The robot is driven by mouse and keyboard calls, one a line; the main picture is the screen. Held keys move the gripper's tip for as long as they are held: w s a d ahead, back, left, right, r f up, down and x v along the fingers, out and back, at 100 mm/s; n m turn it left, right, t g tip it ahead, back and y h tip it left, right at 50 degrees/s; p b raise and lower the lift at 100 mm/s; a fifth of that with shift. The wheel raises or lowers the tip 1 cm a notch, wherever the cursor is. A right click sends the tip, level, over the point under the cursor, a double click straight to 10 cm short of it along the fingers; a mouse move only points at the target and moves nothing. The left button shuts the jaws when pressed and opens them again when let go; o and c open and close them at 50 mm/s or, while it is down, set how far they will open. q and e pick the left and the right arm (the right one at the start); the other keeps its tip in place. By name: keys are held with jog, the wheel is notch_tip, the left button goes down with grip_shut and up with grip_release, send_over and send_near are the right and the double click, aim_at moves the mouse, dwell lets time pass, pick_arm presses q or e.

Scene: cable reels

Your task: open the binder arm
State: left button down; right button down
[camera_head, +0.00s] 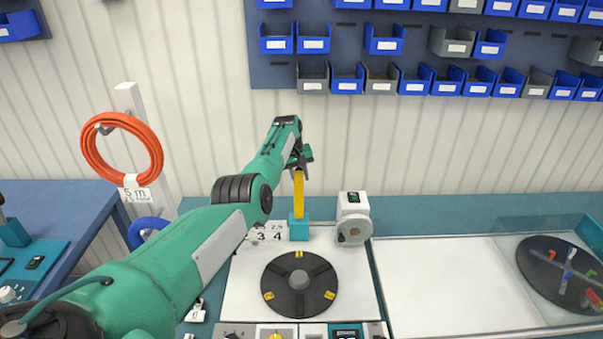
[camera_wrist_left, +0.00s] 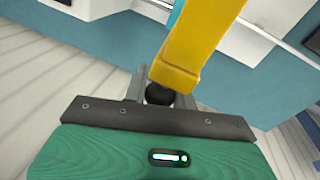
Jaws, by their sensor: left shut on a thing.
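The yellow binder arm (camera_head: 298,192) stands upright on its teal block (camera_head: 299,229) at the back of the white machine. My left gripper (camera_head: 298,167) is at the top end of the binder arm. In the left wrist view the yellow arm (camera_wrist_left: 197,45) rises from between my fingers (camera_wrist_left: 160,92), which are shut on the dark knob (camera_wrist_left: 159,94) at its end. The knob is partly hidden by the fingers and the yellow arm. My right gripper is not in view.
A dark round turntable (camera_head: 299,285) with yellow clips lies in front of the block. A white unit with a grey wheel (camera_head: 354,222) stands just right of it. An orange cable coil (camera_head: 90,150) hangs at the left. Blue bins (camera_head: 347,78) line the back wall.

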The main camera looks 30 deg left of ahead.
pick_arm(q)
jog(key=shift+f, duration=0.1)
dwell(0.4)
jog(key=c, duration=1.3)
grip_release()
jog(key=shift+o, duration=0.8)
jog(key=shift+w, duration=0.1)
jog(key=shift+v, duration=0.8)
jog(key=b+v, duration=0.3)
jog(key=v, duration=0.9)
jog(key=shift+a, duration=0.1)
